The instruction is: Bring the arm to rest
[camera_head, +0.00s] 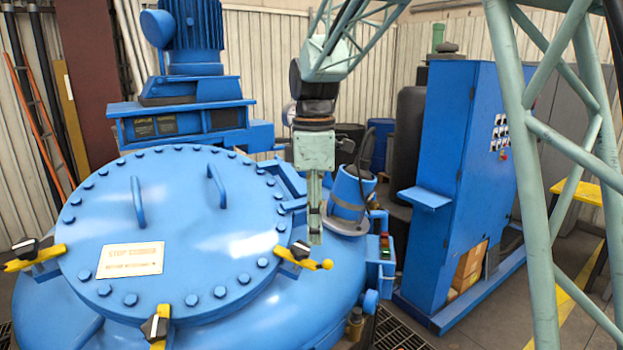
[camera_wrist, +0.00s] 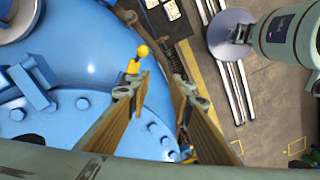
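My gripper (camera_head: 315,238) points straight down at the end of my arm, just right of the blue furnace lid (camera_head: 180,225) in the head view. In the wrist view my gripper (camera_wrist: 158,88) has its two fingers apart, with nothing between them. A clamp with a yellow ball-ended handle (camera_wrist: 143,52) shows beyond the left finger. In the head view the right-hand yellow clamp (camera_head: 303,257) is near the fingertips on the lid's edge; I cannot tell the exact gap. The lid is down on the furnace body.
A blue cylinder (camera_head: 351,190) stands close right of my gripper. A tall blue control cabinet (camera_head: 465,170) is further right. A big blue motor (camera_head: 192,40) stands behind the lid. Yellow clamps (camera_head: 32,255) and (camera_head: 157,328) sit on the rim. Floor (camera_wrist: 275,110) shows right in the wrist view.

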